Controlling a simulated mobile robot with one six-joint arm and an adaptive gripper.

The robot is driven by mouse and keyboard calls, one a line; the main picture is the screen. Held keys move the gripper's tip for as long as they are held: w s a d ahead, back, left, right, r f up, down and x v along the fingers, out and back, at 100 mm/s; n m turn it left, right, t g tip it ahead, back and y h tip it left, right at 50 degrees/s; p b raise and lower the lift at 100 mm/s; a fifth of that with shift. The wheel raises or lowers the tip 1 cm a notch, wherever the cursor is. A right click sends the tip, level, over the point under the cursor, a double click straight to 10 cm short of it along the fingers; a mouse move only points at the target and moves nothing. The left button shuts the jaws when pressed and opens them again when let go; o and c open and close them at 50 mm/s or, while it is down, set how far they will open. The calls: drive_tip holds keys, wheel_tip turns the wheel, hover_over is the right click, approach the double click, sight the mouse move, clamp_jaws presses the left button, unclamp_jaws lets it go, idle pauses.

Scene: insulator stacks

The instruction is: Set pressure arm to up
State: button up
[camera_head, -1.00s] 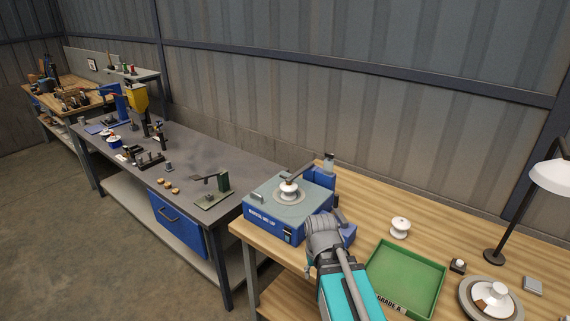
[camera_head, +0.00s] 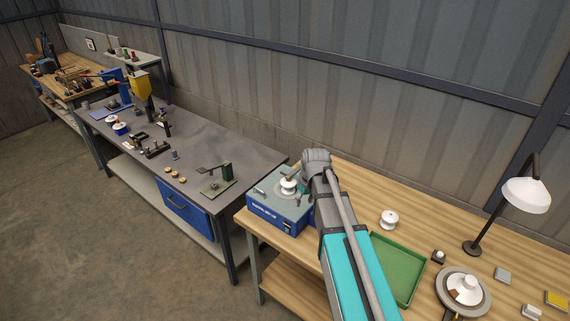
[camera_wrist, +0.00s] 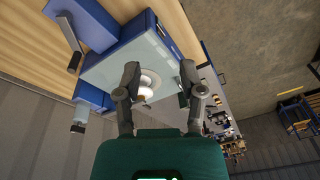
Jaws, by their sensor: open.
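The blue test machine (camera_head: 275,213) with a pale top stands at the left end of the wooden bench. It also shows in the wrist view (camera_wrist: 110,75). A white insulator (camera_head: 288,186) sits on its round plate, and it shows between my fingers in the wrist view (camera_wrist: 147,85). The pressure arm (camera_head: 292,178) appears low over the insulator; its rear part and post are hidden behind my arm in the head view. In the wrist view, my gripper (camera_wrist: 160,76) is open and empty above the machine, fingers either side of the insulator.
A blue side unit with a dark lever (camera_wrist: 75,42) adjoins the machine. A green tray (camera_head: 403,268), a loose white insulator (camera_head: 389,219) and a lamp (camera_head: 524,195) are on the bench. A grey bench (camera_head: 205,150) stands to the left; the wall is behind.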

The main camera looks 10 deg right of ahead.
drive_tip(key=w+d+r+n+t+y, duration=0.1)
drive_tip(key=w+n, duration=0.5)
drive_tip(key=w, duration=1.9)
drive_tip(key=shift+w+r+t+y, duration=0.35)
drive_tip(key=shift+r+y, duration=0.1)
drive_tip(key=shift+y, duration=0.15)
drive_tip(key=shift+f, duration=0.2)
drive_tip(key=b+x, duration=1.2)
drive_tip(key=x, duration=0.1)
drive_tip(key=shift+f, duration=0.2)
clamp_jaws()
